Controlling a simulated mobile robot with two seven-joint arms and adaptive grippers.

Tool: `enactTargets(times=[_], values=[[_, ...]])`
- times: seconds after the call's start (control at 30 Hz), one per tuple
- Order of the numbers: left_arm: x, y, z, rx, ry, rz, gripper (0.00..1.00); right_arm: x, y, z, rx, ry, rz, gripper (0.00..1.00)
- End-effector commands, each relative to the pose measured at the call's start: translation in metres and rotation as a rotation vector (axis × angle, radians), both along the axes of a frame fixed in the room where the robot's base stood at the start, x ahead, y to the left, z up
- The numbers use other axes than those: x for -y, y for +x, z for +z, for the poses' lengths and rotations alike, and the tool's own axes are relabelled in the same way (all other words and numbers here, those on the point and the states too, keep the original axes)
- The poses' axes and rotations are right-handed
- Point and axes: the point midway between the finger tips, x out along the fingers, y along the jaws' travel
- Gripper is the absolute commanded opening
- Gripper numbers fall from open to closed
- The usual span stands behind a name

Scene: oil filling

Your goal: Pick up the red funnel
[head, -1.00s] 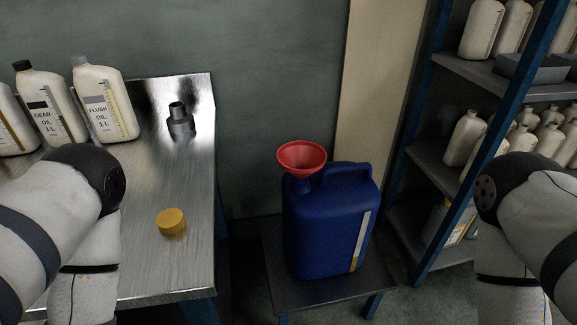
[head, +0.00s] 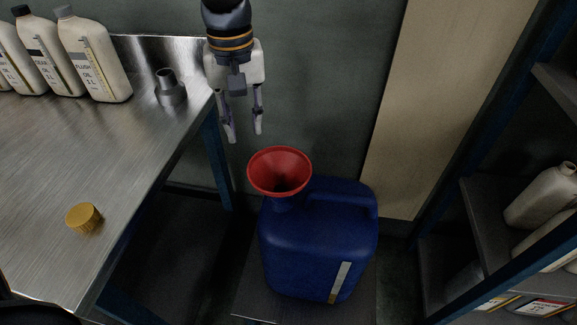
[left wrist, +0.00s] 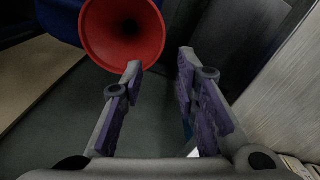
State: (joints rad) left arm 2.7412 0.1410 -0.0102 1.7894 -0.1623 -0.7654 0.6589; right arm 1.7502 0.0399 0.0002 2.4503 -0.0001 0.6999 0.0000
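The red funnel (head: 279,172) stands in the neck of the blue jerrycan (head: 315,245), its wide mouth facing up. My left gripper (head: 244,137) points down above and slightly left of the funnel, apart from it. Its two fingers are spread with nothing between them. In the left wrist view the funnel (left wrist: 122,28) shows at the top, beyond the fingertips (left wrist: 160,62), and the jerrycan (left wrist: 62,16) is partly cut off. The funnel's spout is hidden inside the jerrycan. My right gripper is not in view.
The jerrycan stands on a low dark stand (head: 262,303). A metal workbench (head: 110,165) at left holds oil bottles (head: 93,58), a grey nozzle-like part (head: 170,90) and a yellow cap (head: 84,217). A shelf (head: 490,215) with bottles stands at right.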

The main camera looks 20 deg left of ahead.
Motion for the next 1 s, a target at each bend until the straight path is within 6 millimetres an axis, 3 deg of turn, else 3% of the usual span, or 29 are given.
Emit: enactTargets(times=[0.2, 0.37, 0.53, 0.63, 0.83, 0.87, 0.97, 1.0], values=[[0.0, -0.002, -0.054, -0.02, -0.001, 0.003, 0.28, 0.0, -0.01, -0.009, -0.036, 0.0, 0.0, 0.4], [0.001, -0.002, -0.073, -0.017, -0.001, 0.001, 0.28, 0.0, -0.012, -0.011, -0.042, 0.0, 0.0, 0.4], [0.004, -0.005, -0.107, -0.017, -0.002, 0.001, 0.28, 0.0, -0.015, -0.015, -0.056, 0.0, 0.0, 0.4], [0.004, -0.004, -0.117, -0.014, -0.001, 0.001, 0.28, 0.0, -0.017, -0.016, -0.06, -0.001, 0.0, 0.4], [0.004, -0.004, -0.117, -0.009, -0.001, 0.001, 0.28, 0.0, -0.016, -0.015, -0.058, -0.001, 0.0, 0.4], [0.004, -0.004, -0.117, -0.009, -0.001, 0.0, 0.26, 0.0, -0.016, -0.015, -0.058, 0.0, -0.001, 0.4], [0.004, -0.004, -0.117, -0.009, -0.001, 0.0, 0.03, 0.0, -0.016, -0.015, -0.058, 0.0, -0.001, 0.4], [0.004, -0.004, -0.117, -0.009, -0.001, 0.0, 0.0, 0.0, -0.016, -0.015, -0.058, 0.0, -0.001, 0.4]])
